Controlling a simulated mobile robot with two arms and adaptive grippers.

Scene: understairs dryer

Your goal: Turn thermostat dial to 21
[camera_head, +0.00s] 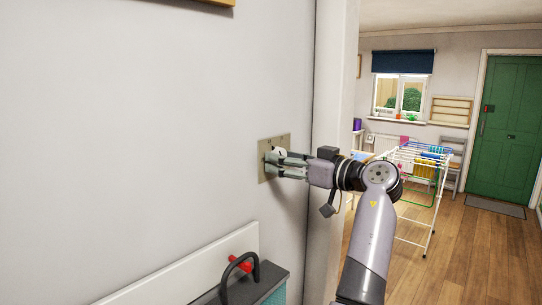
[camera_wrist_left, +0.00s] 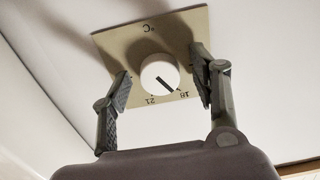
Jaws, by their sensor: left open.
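The thermostat is a beige square plate (camera_head: 285,139) on the white wall, left of the door frame. In the left wrist view the plate (camera_wrist_left: 125,40) appears upside down, with a °C mark and the numbers 21 and 18. Its round white dial (camera_wrist_left: 160,70) has a black pointer line aimed at the lower right, close to the 18 and away from the 21. My left gripper (camera_head: 272,160) is at the plate. In the left wrist view its open fingers (camera_wrist_left: 163,80) stand on either side of the dial, with gaps visible. My right gripper is not in view.
Below the thermostat, a grey-topped unit (camera_head: 267,284) with a dark curved handle and a red knob (camera_head: 241,264) stands against the wall. A drying rack (camera_head: 428,190) with laundry is in the room beyond.

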